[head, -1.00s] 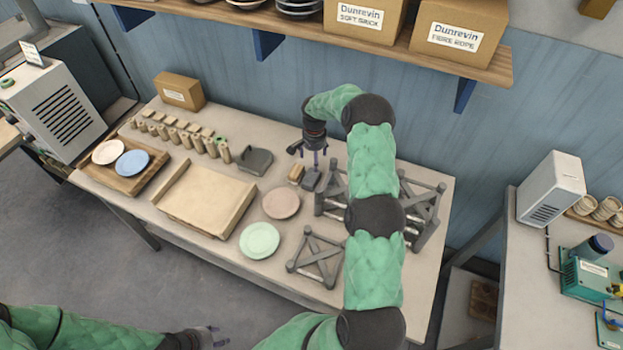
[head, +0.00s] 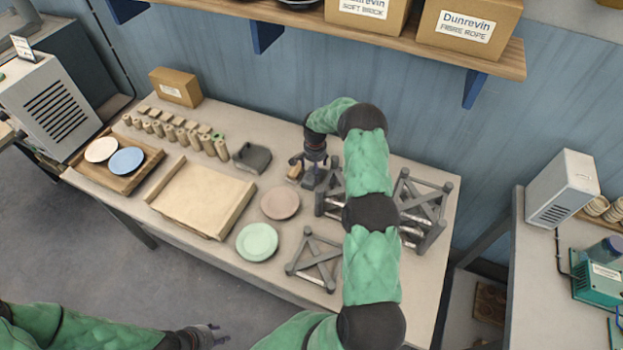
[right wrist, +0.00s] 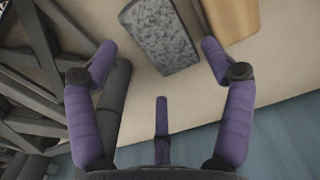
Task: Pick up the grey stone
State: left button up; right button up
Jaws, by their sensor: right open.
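The grey stone (right wrist: 160,36) is a speckled dark grey block in the right wrist view. It lies on the tabletop close to a tan block (right wrist: 232,15). My right gripper (right wrist: 158,62) is open and empty, with its purple fingers spread to either side of the stone and a little short of it. In the head view the right gripper (head: 312,175) is low over the table at the back, and it mostly hides the stone. The tan block (head: 294,172) shows just left of it. My left gripper (head: 215,335) is away from the table at the bottom edge; its jaws are too small to judge.
Dark grey lattice racks (head: 424,205) stand right of my right gripper; another rack (head: 317,260) is nearer the front. A shelf (head: 400,45) hangs above the back.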

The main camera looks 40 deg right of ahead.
notch_tip(320, 180, down, 4)
jog(key=shift+s+f, duration=0.1)
jog(key=shift+f, duration=0.05)
jog(key=c, duration=1.2)
jog(key=shift+r, duration=0.75)
jog(key=w+a+r, duration=0.2)
jog(key=a+r, duration=0.2)
jog(key=w+a+r, duration=0.3)
jog(key=w+a+r+b, duration=0.1)
jog(key=w+a+r, duration=0.2)
jog(key=a+r, duration=0.1)
jog(key=shift+a+r, duration=0.3)
jog(key=shift+a, duration=0.05)
